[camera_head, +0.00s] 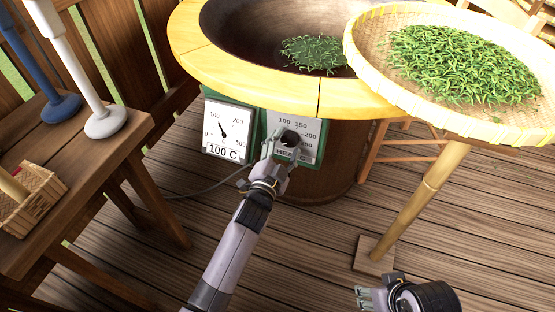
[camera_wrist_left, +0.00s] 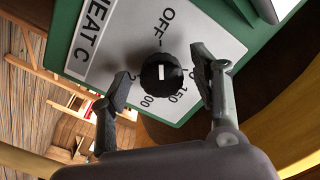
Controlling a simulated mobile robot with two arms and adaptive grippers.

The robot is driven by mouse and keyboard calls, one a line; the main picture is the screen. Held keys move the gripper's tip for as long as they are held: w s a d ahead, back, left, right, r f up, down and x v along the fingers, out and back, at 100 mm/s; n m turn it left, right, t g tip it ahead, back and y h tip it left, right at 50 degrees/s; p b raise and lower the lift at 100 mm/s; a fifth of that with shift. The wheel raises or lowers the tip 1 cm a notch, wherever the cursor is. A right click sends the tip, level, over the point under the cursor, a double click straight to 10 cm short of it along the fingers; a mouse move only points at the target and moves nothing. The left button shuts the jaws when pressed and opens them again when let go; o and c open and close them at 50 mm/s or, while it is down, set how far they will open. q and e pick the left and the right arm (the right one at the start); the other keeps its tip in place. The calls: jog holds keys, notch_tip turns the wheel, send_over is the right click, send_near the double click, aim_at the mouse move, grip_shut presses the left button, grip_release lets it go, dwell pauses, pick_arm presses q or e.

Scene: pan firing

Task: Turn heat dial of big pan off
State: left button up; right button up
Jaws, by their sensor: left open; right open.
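The black heat dial (camera_wrist_left: 161,74) of the big pan sits on a white scale plate with "OFF" and numbers. A short white mark shows on its face. In the head view, the dial (camera_head: 290,138) is on the front of the big pan (camera_head: 240,25). My left gripper (camera_head: 281,146) is at the dial. In the left wrist view, its fingers (camera_wrist_left: 160,88) are spread on either side of the dial, open, with visible gaps. My right gripper (camera_head: 372,299) is low at the bottom right, away from the pan, partly out of view.
A gauge (camera_head: 226,128) reading 100 C is left of the dial. Green leaves (camera_head: 314,53) lie in the pan. A woven tray (camera_head: 368,62) with more leaves stands at the right. A wooden table (camera_head: 75,160) with a basket (camera_head: 37,197) is at the left.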

pick_arm(q)
jog(key=v, duration=1.1)
